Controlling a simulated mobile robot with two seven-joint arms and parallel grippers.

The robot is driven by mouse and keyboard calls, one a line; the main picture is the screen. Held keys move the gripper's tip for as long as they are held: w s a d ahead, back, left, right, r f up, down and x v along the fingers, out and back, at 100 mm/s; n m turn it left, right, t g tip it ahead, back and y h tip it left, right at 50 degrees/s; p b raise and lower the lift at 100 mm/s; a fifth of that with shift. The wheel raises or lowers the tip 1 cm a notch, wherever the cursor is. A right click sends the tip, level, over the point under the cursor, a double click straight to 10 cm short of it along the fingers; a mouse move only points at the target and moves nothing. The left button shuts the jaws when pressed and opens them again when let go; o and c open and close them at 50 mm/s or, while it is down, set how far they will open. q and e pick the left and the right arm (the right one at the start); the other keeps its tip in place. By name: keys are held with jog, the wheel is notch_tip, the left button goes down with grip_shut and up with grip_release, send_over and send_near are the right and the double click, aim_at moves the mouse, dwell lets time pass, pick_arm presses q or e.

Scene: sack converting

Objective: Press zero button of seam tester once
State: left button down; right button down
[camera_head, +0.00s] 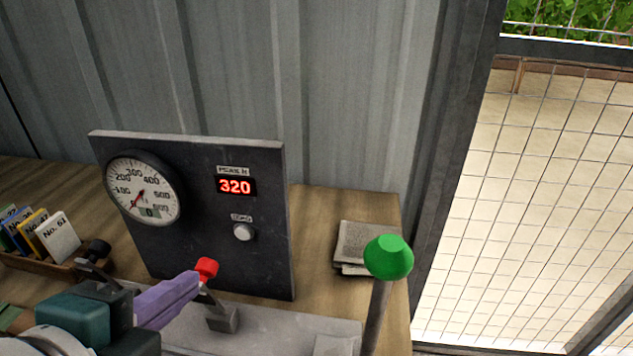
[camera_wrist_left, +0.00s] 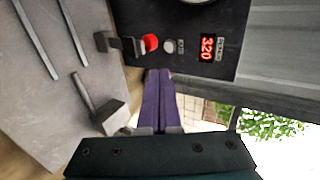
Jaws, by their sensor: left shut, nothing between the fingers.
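The seam tester (camera_head: 200,255) is a dark upright panel on a grey base. It carries a round dial gauge (camera_head: 142,188) and a red display (camera_head: 236,186) reading 320. The zero button (camera_head: 243,232) is a small pale round button under a label, below the display. It also shows in the left wrist view (camera_wrist_left: 169,46), beside a red knob. My left gripper (camera_head: 194,283), with purple fingers, is shut and empty, in front of the panel, lower and left of the button. Its fingertips (camera_wrist_left: 157,72) appear apart from the button. My right gripper is not in view.
The red knob (camera_head: 207,268) sits close by the left fingertips. A lever with a green knob (camera_head: 388,257) rises at the right front. Stacked papers (camera_head: 365,243) lie behind it. A wooden holder (camera_head: 67,270) with numbered cards stands at the left.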

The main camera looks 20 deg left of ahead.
pick_arm(q)
send_near(239, 233)
notch_tip(239, 233, down, 3)
jog(key=w, duration=0.2)
jog(key=shift+w+a+f, duration=0.1)
jog(key=shift+w, duration=0.5)
jog(key=shift+w+a, duration=0.15)
jog(key=shift+w, duration=0.4)
jog(key=shift+w+a, duration=0.15)
jog(key=shift+w, duration=0.4)
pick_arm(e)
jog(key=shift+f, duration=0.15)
pick_arm(q)
jog(key=shift+w, duration=0.1)
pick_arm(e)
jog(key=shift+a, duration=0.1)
pick_arm(q)
jog(key=shift+w+a, duration=0.15)
jog(key=shift+w, duration=0.25)
jog(key=shift+w+a+f, duration=0.1)
jog(key=shift+f, duration=0.2)
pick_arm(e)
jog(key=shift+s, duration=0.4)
